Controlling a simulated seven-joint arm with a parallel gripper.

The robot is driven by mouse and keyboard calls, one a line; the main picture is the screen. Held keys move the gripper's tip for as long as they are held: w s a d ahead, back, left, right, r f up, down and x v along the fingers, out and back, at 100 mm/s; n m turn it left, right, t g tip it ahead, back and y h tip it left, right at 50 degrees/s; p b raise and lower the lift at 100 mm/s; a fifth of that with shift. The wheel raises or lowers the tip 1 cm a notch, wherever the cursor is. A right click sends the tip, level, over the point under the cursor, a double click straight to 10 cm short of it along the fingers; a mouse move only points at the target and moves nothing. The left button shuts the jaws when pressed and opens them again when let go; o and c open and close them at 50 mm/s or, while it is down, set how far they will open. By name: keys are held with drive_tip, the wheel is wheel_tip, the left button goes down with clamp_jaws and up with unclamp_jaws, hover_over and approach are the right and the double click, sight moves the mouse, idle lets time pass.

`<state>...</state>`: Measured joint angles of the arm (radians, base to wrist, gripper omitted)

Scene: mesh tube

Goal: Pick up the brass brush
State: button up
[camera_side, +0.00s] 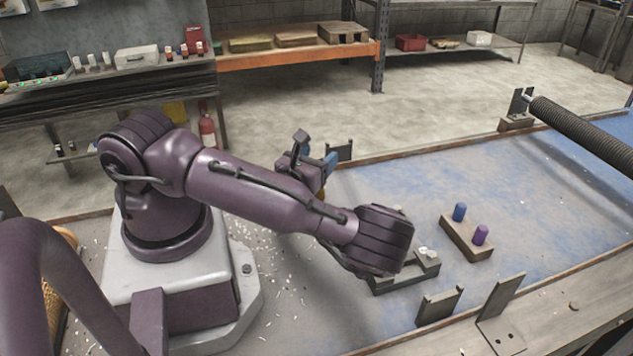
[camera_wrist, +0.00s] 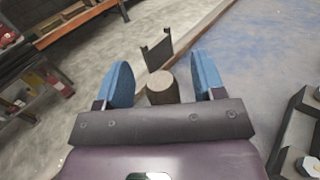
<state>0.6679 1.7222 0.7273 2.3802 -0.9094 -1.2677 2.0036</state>
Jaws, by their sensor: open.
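My gripper (camera_wrist: 161,82) is open, its two blue fingers spread apart. It also shows in the side view (camera_side: 328,163), partly hidden behind my arm. A short brown-grey cylinder (camera_wrist: 162,88) with a round flat end stands between the fingers in the wrist view, with gaps on both sides. Its lower part is hidden by the gripper body. I cannot tell for sure that it is the brass brush. In the side view a small golden-brown patch (camera_side: 321,189) shows just below the fingers, mostly hidden by my arm.
A dark bracket (camera_wrist: 156,50) stands beyond the fingers by the table's raised edge (camera_wrist: 200,34). A rack (camera_side: 466,240) holds a blue and a purple peg. A long dark ribbed tube (camera_side: 585,130) is at right.

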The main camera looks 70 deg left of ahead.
drive_tip(key=shift+x, duration=0.85)
drive_tip(key=c, duration=1)
drive_tip(key=shift+r, duration=0.15)
